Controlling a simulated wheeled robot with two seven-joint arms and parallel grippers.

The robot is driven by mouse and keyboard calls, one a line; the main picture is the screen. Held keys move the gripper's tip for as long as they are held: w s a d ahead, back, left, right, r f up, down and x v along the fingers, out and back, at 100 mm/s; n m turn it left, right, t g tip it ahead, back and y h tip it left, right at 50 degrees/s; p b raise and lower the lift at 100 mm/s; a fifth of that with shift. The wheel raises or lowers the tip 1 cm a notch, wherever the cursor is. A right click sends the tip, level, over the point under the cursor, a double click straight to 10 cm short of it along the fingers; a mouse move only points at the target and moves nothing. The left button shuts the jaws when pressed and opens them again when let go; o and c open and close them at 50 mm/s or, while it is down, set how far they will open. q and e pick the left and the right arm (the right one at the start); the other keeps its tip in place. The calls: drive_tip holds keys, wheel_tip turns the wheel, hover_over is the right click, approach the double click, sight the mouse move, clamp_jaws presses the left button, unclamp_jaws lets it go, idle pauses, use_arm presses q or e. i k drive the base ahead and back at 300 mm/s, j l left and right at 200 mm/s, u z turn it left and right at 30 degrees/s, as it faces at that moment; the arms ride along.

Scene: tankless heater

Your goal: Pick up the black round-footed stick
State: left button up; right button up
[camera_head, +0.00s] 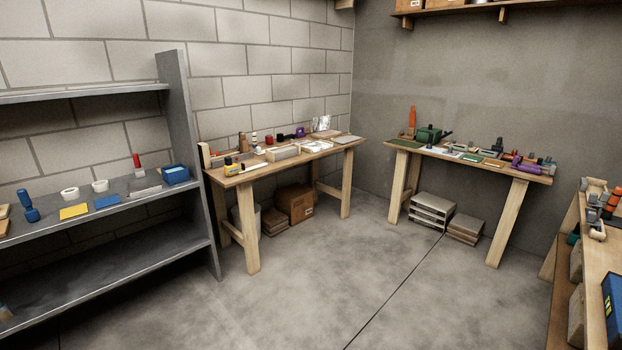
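I cannot single out a black round-footed stick in the head view; the small items on the tables are too far off to tell apart. Several small dark items stand on the far right wooden table (528,176), among them a dark upright piece (499,144). The left wooden table (231,181) also holds many small items, some of them dark. Neither of my grippers shows in this view.
A grey metal shelf (184,140) stands at the left with tools, tape rolls and a blue box (175,174). A wooden workbench (590,262) is at the right edge. A cardboard box (296,202) sits under the left table. The concrete floor (330,270) between is clear.

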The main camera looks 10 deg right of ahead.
sight(430, 141)
drive_tip(key=i+z, duration=0.3)
drive_tip(key=i, duration=0.25)
drive_tip(key=i+z, duration=0.35)
drive_tip(key=i, duration=0.15)
drive_tip(key=i+j+z, duration=0.3)
drive_tip(key=i, duration=0.2)
drive_tip(key=i+l, duration=0.3)
drive_tip(key=i, duration=0.15)
drive_tip(key=i+l, duration=0.25)
drive_tip(key=i, duration=0.2)
drive_tip(key=i+l+z, duration=0.1)
drive_tip(key=i+l, duration=0.2)
drive_tip(key=i, duration=0.15)
drive_tip(key=i+l+u, duration=0.1)
drive_tip(key=l, duration=0.2)
drive_tip(key=i+l, duration=0.2)
drive_tip(key=i+l+u, duration=0.15)
drive_tip(key=l, duration=0.25)
drive_tip(key=i+l, duration=0.1)
drive_tip(key=l, duration=0.25)
drive_tip(key=i+l+z, duration=0.1)
drive_tip(key=i, duration=0.5)
drive_tip(key=i+l+z, duration=0.15)
drive_tip(key=i, duration=0.45)
